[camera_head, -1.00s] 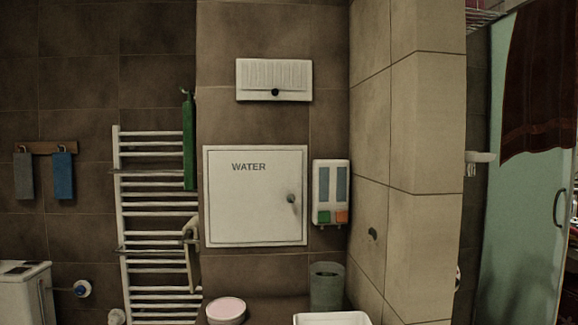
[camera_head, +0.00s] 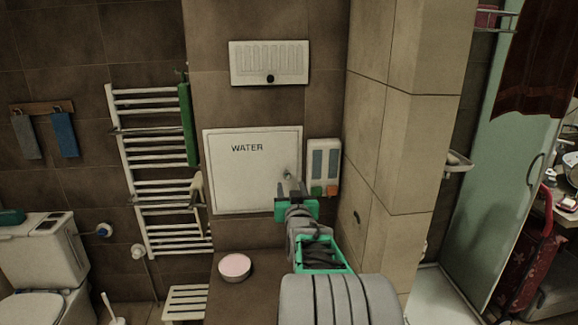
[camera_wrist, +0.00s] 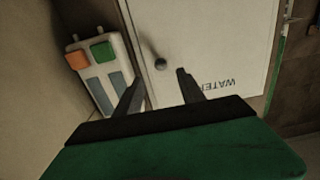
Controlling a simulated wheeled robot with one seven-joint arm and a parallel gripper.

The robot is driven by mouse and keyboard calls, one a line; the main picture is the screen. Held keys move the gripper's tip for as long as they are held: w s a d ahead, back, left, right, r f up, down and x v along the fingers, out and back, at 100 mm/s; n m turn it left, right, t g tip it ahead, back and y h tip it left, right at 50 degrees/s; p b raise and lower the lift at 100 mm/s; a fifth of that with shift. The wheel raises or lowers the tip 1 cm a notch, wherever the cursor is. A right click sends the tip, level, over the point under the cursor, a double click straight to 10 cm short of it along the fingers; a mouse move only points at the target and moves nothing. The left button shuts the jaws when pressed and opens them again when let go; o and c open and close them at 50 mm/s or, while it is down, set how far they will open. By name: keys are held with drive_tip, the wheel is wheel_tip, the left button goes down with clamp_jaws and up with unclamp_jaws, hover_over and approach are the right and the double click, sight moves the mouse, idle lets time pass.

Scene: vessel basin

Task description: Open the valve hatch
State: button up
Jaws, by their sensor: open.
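The valve hatch (camera_head: 240,180) is a white square door marked "WATER" on the brown tiled wall, and it looks shut. Its small knob (camera_head: 287,174) is on the right side of the door. My gripper (camera_head: 294,187) is in front of the hatch's lower right part, close to the knob. In the wrist view the hatch (camera_wrist: 205,50) appears upside down, with the knob (camera_wrist: 160,64) ahead of and between the two dark fingers of my gripper (camera_wrist: 158,85). The fingers are apart with nothing between them. I cannot tell the exact gap to the knob.
A white dispenser (camera_head: 323,165) with orange and green buttons hangs just right of the hatch; it also shows in the wrist view (camera_wrist: 101,75). A tiled wall corner (camera_head: 405,130) juts out at right. A towel radiator (camera_head: 150,165) stands left. A round pink-topped container (camera_head: 235,266) sits below.

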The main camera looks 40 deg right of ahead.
sight(287, 177)
drive_tip(key=p+x, duration=0.2)
drive_tip(key=x, duration=0.4)
drive_tip(key=shift+w+d+f, duration=0.15)
drive_tip(key=shift+w, duration=0.25)
clamp_jaws()
idle(0.9)
